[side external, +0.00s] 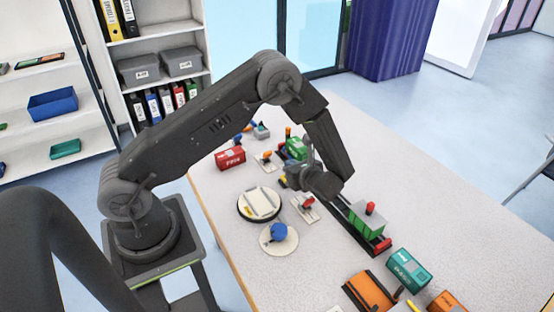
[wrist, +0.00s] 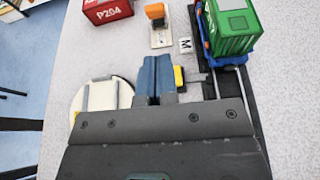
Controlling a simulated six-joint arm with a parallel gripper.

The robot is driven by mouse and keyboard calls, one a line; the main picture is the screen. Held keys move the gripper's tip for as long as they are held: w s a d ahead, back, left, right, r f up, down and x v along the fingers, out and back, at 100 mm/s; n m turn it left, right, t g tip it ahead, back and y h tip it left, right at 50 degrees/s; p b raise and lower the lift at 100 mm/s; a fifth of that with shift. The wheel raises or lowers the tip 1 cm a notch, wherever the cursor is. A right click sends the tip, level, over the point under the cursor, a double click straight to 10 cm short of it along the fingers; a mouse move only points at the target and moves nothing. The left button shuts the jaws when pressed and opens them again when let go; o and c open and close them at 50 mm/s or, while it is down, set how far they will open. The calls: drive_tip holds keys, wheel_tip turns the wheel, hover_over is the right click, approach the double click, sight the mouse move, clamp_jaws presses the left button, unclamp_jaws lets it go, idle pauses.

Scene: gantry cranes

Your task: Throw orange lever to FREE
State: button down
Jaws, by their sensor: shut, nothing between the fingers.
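The orange lever (wrist: 155,12) stands on a small beige plate (wrist: 161,38) at the top of the wrist view. In the side view the orange lever (side external: 267,155) is between the red container and the green one. No FREE marking is readable, and I cannot tell which way the lever is set. My gripper (wrist: 155,58) has its blue fingers shut together and empty. In the wrist view the fingertips point toward the lever plate, with a gap below its near end. In the side view my gripper (side external: 287,180) is just in front of the lever, its fingertips partly unclear.
A red container marked P204 (wrist: 107,10) stands left of the lever. A green container (wrist: 235,28) on a blue carriage stands right, beside a dark rail. A small M tile (wrist: 186,45) and a yellow block (wrist: 179,77) are close right. A round turntable (side external: 259,217) lies nearby.

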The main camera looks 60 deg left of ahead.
sight(269, 151)
drive_tip(key=x, duration=1)
drive_tip(key=shift+a+r+h, duration=0.45)
drive_tip(key=shift+r+h, duration=0.05)
drive_tip(key=shift+h, duration=0.4)
drive_tip(key=shift+a+r, duration=0.1)
drive_tip(key=a+h, duration=0.1)
drive_tip(key=h, duration=0.1)
drive_tip(key=a+r+h, duration=0.1)
drive_tip(key=h, duration=0.1)
drive_tip(key=shift+a+r, duration=0.1)
drive_tip(key=shift+a, duration=0.25)
drive_tip(key=shift+a+r, duration=0.1)
drive_tip(key=shift+a, duration=0.4)
drive_tip(key=shift+r, duration=0.1)
